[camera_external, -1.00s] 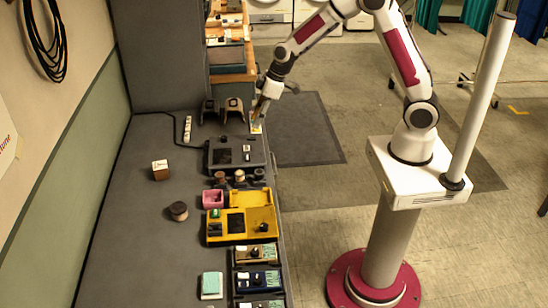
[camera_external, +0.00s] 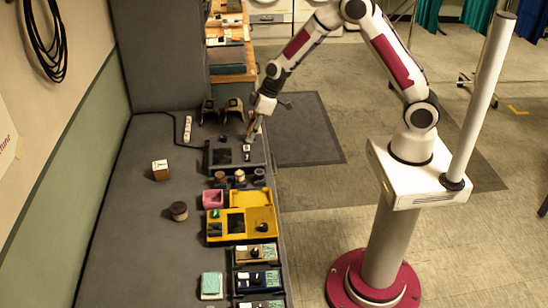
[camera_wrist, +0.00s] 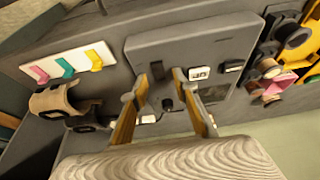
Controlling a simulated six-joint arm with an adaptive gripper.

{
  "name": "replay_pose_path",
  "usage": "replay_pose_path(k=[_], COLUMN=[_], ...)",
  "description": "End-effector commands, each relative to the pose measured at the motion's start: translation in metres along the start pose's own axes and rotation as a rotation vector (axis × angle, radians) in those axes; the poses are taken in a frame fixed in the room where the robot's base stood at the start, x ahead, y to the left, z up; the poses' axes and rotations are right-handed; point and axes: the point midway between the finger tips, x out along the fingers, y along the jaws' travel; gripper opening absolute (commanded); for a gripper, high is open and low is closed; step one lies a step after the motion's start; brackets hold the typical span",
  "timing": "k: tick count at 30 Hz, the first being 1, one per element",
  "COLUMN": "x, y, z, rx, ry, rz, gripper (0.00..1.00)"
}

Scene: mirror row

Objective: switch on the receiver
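A flat dark-grey device (camera_external: 222,168), which I take to be the receiver, lies on the bench and has a dark panel and a small white label. In the wrist view the receiver (camera_wrist: 150,45) shows a dark window, a white marked label, a black switch (camera_wrist: 234,66) beside it and small dark controls. My gripper (camera_external: 250,136) hangs over its far right part; in the wrist view my gripper (camera_wrist: 160,82) has its two fingers apart with nothing between them. A small dark control (camera_wrist: 168,104) shows in the gap between the fingers. I cannot tell whether the fingertips touch the device.
Spools (camera_external: 239,176) and a yellow device (camera_external: 222,238) stand in front. A cube (camera_external: 160,170) lies on the clear left part of the bench.

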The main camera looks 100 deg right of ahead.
Motion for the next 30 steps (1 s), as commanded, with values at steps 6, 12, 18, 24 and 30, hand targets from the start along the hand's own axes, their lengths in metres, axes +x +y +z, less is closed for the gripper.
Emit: replay_pose_path(k=[6,12,18,24,30], x=[-0.0001,-0.0002,0.0001,0.001,0.002], y=[0.0001,0.0001,-0.0006,-0.0023,-0.0029], z=[-0.0001,0.0,-0.0009,-0.003,-0.0045], rx=[0.0,0.0,0.0,-0.003,-0.003], ry=[0.0,0.0,-0.008,-0.039,-0.082], rz=[0.0,0.0,-0.002,-0.008,-0.008], gripper=[0.11,0.0,0.0,0.0,0.0])
